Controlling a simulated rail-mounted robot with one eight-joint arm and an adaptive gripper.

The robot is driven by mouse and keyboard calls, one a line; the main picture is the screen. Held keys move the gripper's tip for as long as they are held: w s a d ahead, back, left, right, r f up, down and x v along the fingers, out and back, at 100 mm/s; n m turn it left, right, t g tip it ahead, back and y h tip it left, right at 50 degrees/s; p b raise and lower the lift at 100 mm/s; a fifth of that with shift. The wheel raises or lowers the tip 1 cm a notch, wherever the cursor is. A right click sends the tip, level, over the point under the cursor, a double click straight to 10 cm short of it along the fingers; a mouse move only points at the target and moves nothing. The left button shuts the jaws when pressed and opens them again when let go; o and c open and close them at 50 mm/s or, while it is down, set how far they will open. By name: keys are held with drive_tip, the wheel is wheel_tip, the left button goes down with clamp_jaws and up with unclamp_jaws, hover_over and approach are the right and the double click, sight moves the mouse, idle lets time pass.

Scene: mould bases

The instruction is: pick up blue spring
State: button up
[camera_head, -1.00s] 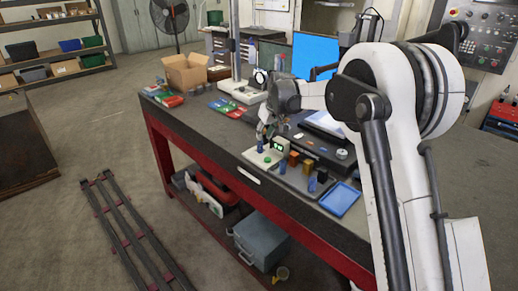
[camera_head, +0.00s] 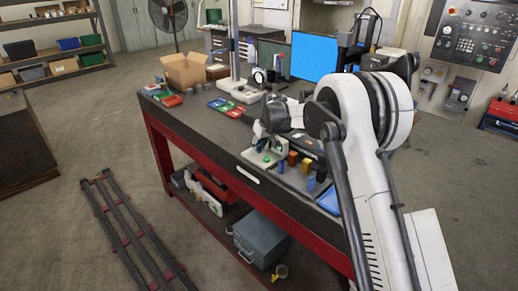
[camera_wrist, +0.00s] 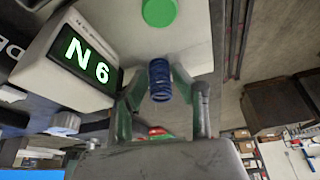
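The blue spring (camera_wrist: 160,80) stands upright at the centre of the wrist view, near a round green button (camera_wrist: 159,11) on a pale device base. My gripper (camera_wrist: 158,84) has one finger on each side of the spring, the tips close to its sides. I cannot tell whether both fingers press on it or a small gap remains. In the head view my gripper (camera_head: 258,143) is low over the pale device, and it partly hides the spring.
A box with a green "N 6" display (camera_wrist: 85,57) stands close beside the spring. A cardboard box (camera_head: 184,70) is at the back left.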

drive_tip(key=shift+c, duration=0.5)
clamp_jaws()
